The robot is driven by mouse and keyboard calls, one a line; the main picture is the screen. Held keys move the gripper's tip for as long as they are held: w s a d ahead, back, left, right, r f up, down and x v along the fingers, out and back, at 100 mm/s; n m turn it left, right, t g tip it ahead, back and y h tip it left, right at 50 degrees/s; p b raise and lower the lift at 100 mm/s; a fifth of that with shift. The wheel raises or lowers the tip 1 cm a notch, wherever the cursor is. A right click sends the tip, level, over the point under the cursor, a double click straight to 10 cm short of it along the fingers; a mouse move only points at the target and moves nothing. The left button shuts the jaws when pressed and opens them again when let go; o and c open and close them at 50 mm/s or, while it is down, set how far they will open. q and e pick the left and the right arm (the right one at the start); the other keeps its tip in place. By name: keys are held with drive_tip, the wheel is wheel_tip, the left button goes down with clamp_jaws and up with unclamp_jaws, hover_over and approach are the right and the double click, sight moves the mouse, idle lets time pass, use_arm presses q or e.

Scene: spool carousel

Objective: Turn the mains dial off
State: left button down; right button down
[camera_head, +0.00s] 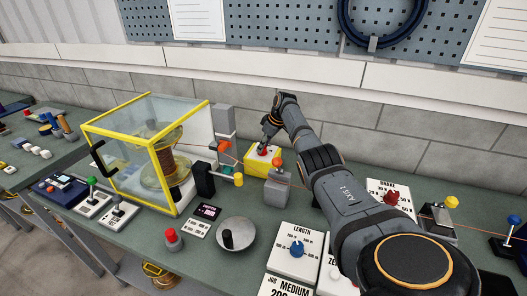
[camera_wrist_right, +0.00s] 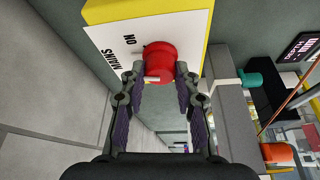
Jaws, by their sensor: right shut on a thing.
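The mains dial is a red knob (camera_head: 262,151) on a yellow box (camera_head: 254,164) at the back of the bench. In the right wrist view the red knob (camera_wrist_right: 160,60) sits on a white plate (camera_wrist_right: 122,45) lettered MAINS and ON. A pale mark shows on the knob's near edge. My right gripper (camera_head: 266,144) reaches the box from above. In the right wrist view its two fingertips (camera_wrist_right: 160,76) are on either side of the knob, shut on it. Other lettering on the plate is hidden or out of frame. My left gripper is not in view.
A yellow-framed clear case (camera_head: 135,125) with a spool stands left of the box. A grey block with an orange top (camera_head: 277,180) stands close in front. A length dial (camera_head: 297,248) and a brake dial (camera_head: 391,197) are nearer and right. A wall (camera_head: 390,145) is behind.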

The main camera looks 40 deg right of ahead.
idle(0.4)
drive_tip(key=c, duration=1)
unclamp_jaws()
drive_tip(key=v, duration=1.2)
drive_tip(key=shift+d+r, duration=0.1)
drive_tip(key=shift+d, duration=0.05)
